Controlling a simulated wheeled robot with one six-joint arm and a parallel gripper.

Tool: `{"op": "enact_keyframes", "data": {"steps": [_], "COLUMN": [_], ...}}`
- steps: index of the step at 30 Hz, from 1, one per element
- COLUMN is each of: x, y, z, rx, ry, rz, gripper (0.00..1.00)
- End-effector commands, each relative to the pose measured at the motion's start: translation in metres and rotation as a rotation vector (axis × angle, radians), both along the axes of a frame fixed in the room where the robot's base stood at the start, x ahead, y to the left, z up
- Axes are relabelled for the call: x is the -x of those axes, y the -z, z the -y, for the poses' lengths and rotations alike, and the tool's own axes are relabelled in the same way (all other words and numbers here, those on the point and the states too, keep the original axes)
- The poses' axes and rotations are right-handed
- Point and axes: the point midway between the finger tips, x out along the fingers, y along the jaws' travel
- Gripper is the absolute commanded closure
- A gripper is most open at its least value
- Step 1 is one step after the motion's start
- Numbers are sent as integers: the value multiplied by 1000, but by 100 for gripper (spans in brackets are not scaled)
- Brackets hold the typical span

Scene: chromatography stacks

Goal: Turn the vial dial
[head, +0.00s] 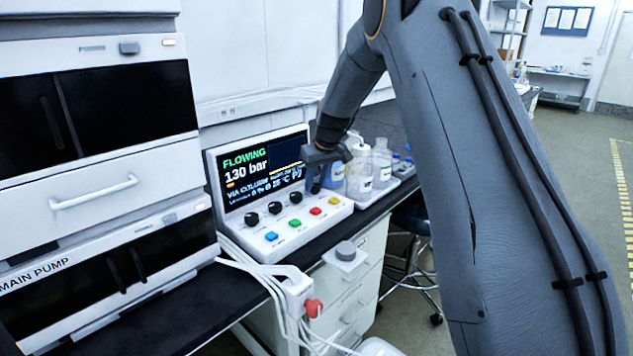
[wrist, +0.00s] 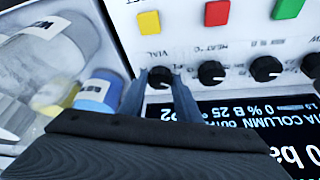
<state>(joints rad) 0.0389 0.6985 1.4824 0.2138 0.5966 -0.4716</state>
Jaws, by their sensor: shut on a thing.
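The vial dial (wrist: 160,76) is a small black knob on the white control panel, with "VIAL" printed beside it in the wrist view. That view shows the panel upside down. My gripper (wrist: 161,82) has its two blue-grey fingers on either side of this dial, shut on it. In the head view my gripper (head: 317,180) reaches down to the right end of the console's knob row, and it hides the vial dial there. The console screen (head: 260,172) reads "FLOWING" and "130 bar"; its smaller text is partly unreadable.
Other black knobs (wrist: 212,73) stand close beside the vial dial. Coloured buttons, including a yellow one (wrist: 148,22), line the panel's front. Bottles (head: 359,172) stand in a tray just right of the console. Large pump units (head: 100,190) stack at left.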

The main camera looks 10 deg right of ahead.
Motion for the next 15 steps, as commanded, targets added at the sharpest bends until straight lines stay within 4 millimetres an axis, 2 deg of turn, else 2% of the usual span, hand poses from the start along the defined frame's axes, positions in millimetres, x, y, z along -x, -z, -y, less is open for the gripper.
{"op": "enact_keyframes", "data": {"steps": [15], "x": [0], "y": [-1], "z": [-5], "rx": [2], "ry": [365], "rz": [3], "gripper": [92]}}
